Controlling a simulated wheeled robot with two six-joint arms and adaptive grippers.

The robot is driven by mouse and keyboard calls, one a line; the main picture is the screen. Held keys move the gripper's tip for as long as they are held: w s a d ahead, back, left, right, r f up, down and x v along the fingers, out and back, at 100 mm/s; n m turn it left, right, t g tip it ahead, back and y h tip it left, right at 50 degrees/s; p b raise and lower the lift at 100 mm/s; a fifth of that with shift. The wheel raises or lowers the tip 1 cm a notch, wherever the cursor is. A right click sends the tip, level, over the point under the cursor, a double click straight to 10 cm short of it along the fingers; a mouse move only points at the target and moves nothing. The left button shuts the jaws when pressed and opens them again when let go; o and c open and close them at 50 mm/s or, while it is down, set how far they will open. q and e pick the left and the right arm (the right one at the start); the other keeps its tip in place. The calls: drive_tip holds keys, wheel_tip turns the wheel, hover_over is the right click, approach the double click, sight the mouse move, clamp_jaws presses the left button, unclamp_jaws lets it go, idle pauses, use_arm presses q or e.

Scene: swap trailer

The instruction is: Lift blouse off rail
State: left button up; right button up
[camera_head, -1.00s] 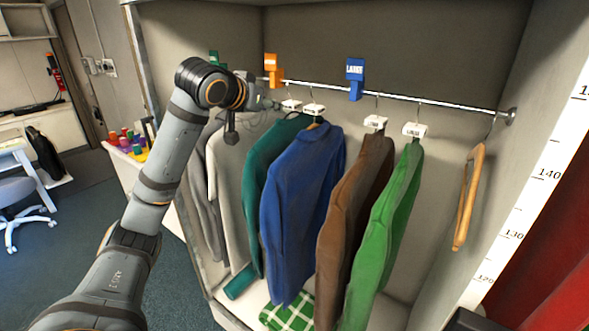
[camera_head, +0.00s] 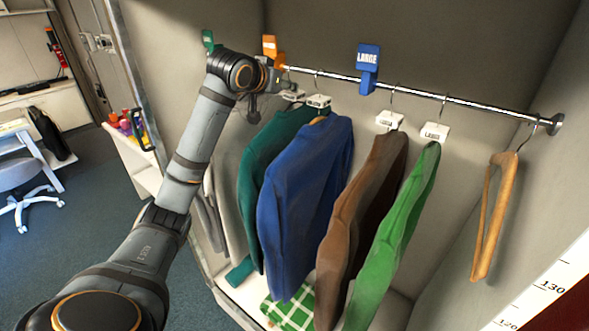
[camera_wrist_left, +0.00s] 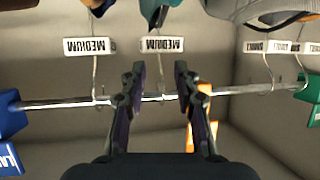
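Several garments hang from the rail (camera_head: 430,96): a teal one (camera_head: 262,150), a blue one (camera_head: 300,190), a brown one (camera_head: 350,215) and a green one (camera_head: 395,235). Which one is the blouse I cannot tell. My left gripper (camera_head: 274,82) is at the rail near the orange marker, above the teal garment. In the left wrist view my left gripper (camera_wrist_left: 160,76) is open. A hanger hook with a white MEDIUM tag (camera_wrist_left: 161,45) shows between its fingers; whether it is within their reach in depth I cannot tell. My right gripper is not in view.
The orange marker (camera_head: 270,46) and blue LARGE marker (camera_head: 367,68) sit on the rail. A second MEDIUM tag (camera_wrist_left: 87,47) hangs beside the first. An empty wooden hanger (camera_head: 492,215) hangs at the right end. A green checked cloth (camera_head: 290,308) lies below.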

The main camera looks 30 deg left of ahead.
use_arm(q)
drive_tip(key=shift+w+f+p, duration=0.1)
drive_tip(key=shift+w+p, duration=0.85)
drive_tip(key=shift+w, duration=0.15)
drive_tip(key=shift+x, duration=0.9)
drive_tip(key=shift+a+f, duration=0.1)
drive_tip(key=shift+f, duration=0.2)
drive_tip(key=shift+s+r, duration=0.1)
drive_tip(key=shift+s, duration=0.1)
clamp_jaws()
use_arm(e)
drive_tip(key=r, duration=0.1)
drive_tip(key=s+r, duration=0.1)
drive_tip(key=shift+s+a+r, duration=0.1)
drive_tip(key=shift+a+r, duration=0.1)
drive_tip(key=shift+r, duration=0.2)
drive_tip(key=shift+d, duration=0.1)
